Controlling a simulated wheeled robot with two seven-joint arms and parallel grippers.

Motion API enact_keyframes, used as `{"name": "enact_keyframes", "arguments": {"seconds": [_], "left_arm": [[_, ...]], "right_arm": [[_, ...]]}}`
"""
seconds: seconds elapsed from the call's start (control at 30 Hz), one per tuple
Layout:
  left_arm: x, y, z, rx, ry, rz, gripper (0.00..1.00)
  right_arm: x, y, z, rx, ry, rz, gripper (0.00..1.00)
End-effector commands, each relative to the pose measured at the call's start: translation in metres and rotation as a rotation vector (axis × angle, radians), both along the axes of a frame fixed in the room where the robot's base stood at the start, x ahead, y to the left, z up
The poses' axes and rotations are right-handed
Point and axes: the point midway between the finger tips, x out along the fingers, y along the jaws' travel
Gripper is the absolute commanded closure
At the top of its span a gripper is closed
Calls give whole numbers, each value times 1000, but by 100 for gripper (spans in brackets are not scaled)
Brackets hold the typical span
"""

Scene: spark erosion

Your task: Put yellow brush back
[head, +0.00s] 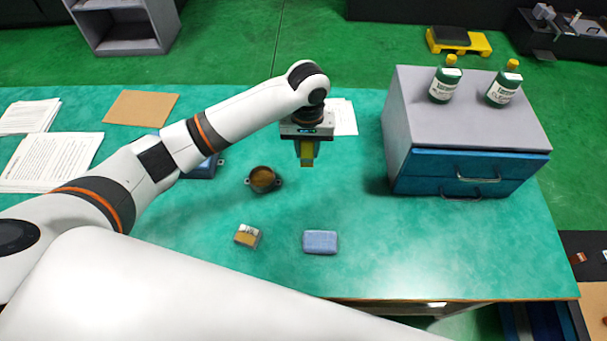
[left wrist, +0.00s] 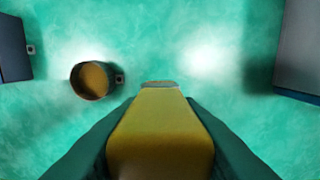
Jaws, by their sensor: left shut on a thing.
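My left gripper (head: 306,158) is shut on the yellow brush (head: 307,152) and holds it above the green table, pointing down. In the left wrist view the yellow brush (left wrist: 160,135) fills the space between the two dark fingers. A round dark cup (head: 263,179) with a brown-yellow inside and small side lugs stands on the table, to the left of the brush and a little nearer to me. The cup also shows at upper left in the left wrist view (left wrist: 92,80). My right gripper is not in view.
A grey cabinet (head: 418,92) with blue drawers and two green bottles on top stands at the right. A small yellowish box (head: 247,236) and a blue block (head: 320,242) lie near the front. Papers (head: 50,162) lie at left. A blue object (head: 200,168) is partly behind my arm.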

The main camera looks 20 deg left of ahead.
Motion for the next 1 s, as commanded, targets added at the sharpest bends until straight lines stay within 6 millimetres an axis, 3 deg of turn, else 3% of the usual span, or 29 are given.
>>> {"name": "enact_keyframes", "arguments": {"seconds": [0.2,0.6,1.0], "left_arm": [[-1,1,-41,5,4,1,92],[-1,1,-87,4,2,0,92],[-1,1,-93,2,1,0,92]], "right_arm": [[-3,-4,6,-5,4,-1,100],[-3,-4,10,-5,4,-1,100],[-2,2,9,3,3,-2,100]]}}
